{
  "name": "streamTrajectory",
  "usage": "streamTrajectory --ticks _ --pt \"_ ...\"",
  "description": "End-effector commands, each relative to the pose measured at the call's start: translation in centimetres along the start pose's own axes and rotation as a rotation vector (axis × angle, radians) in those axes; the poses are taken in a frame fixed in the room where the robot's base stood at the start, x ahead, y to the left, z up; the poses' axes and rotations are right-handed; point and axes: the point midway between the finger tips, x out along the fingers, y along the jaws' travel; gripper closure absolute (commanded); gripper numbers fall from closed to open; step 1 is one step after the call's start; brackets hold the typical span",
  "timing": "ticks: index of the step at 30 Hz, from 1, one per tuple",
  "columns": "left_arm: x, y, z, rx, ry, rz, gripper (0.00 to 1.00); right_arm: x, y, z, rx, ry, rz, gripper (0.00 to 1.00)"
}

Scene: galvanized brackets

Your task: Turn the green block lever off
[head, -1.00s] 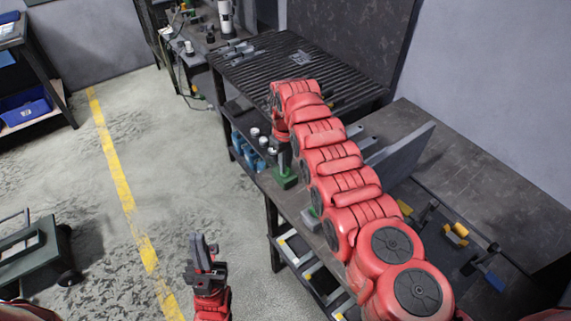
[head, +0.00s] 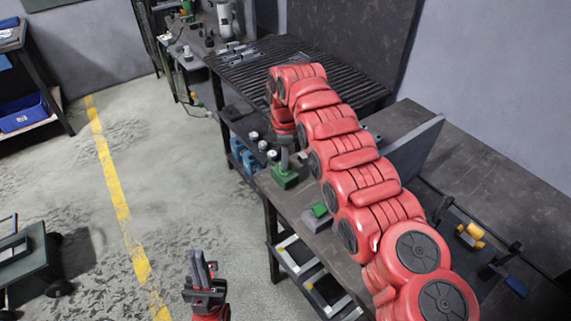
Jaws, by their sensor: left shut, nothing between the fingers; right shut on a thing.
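A green block (head: 285,180) stands near the front edge of the dark bench, with a grey upright part (head: 284,160) on it that looks like its lever. My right arm reaches over the bench from the lower right. My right gripper (head: 285,147) points down just above the green block, shut on what seems to be the lever; the red wrist hides part of its fingers. My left gripper (head: 202,272) is shut and empty over the floor at the lower middle, well away from the block.
A smaller green-topped grey piece (head: 320,210) lies beside my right arm. Several small cylinders (head: 262,145) stand left of the block. A grey upright plate (head: 412,150) and yellow parts (head: 470,235) are on the right. The floor at left is open, with a cart (head: 25,255).

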Motion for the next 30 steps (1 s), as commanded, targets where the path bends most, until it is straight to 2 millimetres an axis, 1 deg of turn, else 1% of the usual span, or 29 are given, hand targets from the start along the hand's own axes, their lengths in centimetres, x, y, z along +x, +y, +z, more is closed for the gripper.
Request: streamTrajectory --ticks 6,15,21,30 --pt "-0.13 0.01 0.02 0.0 0.0 0.0 1.0 0.03 -0.07 -0.04 -0.203 0.0 -0.002 1.0" --pt "-0.07 0.0 0.01 0.0 0.0 0.0 1.0 0.02 -0.08 -0.04 -0.45 0.001 -0.003 1.0" --pt "-0.04 0.0 0.01 0.0 0.0 0.0 1.0 0.04 -0.08 -0.04 -0.564 0.001 -0.003 1.0" --pt "-0.02 0.0 0.0 0.0 0.0 0.0 1.0 0.06 -0.09 -0.04 -0.646 0.001 -0.003 1.0"
